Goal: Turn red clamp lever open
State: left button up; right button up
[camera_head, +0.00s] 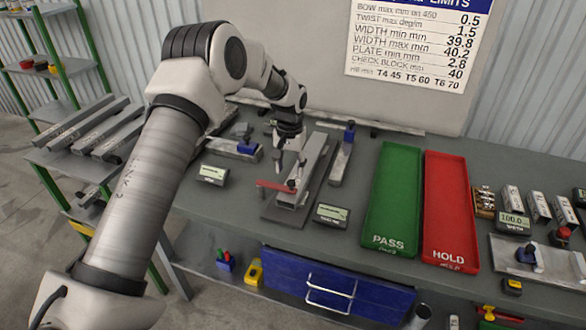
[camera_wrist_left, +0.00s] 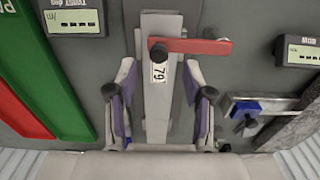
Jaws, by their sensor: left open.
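The red clamp lever (camera_head: 275,186) sits at the near end of a grey metal fixture (camera_head: 314,160) on the table. In the left wrist view the lever (camera_wrist_left: 195,46) points right from a dark round pivot, across a bar labelled 79 (camera_wrist_left: 158,95). My left gripper (camera_head: 289,172) is above the fixture, close to the lever. In the left wrist view the open left gripper (camera_wrist_left: 158,100) has its fingers on either side of the bar, with the lever beyond the fingertips. I cannot tell whether they touch the bar. My right gripper is not in view.
Small display boxes stand left (camera_head: 212,174) and right (camera_head: 330,215) of the fixture. A green PASS tray (camera_head: 395,200) and a red HOLD tray (camera_head: 450,210) lie to the right. Blue-handled gauges (camera_head: 235,149) are behind left. Table space between the left display and fixture is clear.

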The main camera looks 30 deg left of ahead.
aim_at(291, 182)
pick_arm(q)
jog(key=f, duration=0.3)
jog(key=f+p, duration=0.1)
jog(key=shift+w+f, duration=0.15)
jog(key=shift+w, duration=0.15)
jog(key=shift+w+f, duration=0.1)
jog(key=shift+f, duration=0.1)
jog(key=shift+s+r, duration=0.1)
jog(key=shift+s, duration=0.1)
jog(key=shift+c, duration=0.3)
jog(key=shift+s+r, duration=0.1)
grip_shut()
